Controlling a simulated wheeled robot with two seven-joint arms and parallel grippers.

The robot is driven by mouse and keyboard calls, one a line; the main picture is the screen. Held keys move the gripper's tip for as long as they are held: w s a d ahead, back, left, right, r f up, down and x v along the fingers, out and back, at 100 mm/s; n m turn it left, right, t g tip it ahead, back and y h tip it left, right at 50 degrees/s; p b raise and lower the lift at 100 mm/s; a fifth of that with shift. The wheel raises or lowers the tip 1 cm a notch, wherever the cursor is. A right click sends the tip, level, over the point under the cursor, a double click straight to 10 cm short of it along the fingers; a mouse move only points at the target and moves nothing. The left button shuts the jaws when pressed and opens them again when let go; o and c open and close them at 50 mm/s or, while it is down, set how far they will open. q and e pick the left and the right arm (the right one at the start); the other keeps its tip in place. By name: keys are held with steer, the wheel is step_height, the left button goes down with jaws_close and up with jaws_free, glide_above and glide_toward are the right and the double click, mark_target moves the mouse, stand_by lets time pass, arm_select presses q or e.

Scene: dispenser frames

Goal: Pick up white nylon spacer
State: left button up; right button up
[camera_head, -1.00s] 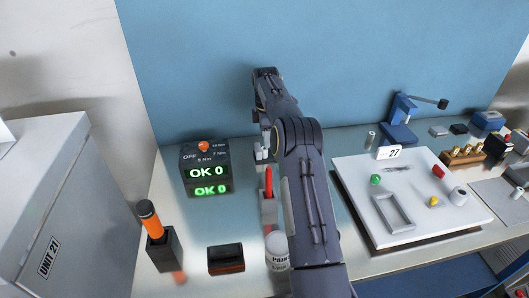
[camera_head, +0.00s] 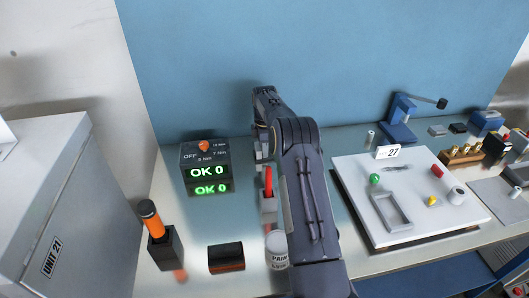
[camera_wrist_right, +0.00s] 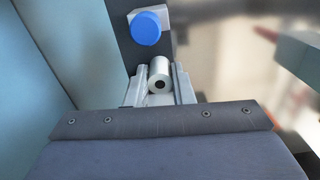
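A white cylinder with a dark hole in its end, which looks like the white nylon spacer (camera_wrist_right: 160,76), lies between the two light grey fingers of my right gripper (camera_wrist_right: 161,88) in the right wrist view. The fingers run close along both sides of it. I cannot tell whether they press on it. In the head view my right gripper (camera_head: 261,153) is at the back middle of the bench, partly hidden by my arm; no spacer shows in it there. Another white cylinder with a dark hole (camera_head: 458,194) is on the white board (camera_head: 420,222). My left gripper is not in view.
A blue round piece (camera_wrist_right: 146,28) is just beyond the fingers. A holder with a red item (camera_head: 268,182) and a paint bottle (camera_head: 277,254) are beside my arm. A display box (camera_head: 205,168) stands left, with a blue stand (camera_head: 400,125) at the back right.

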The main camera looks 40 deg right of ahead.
jaws_close()
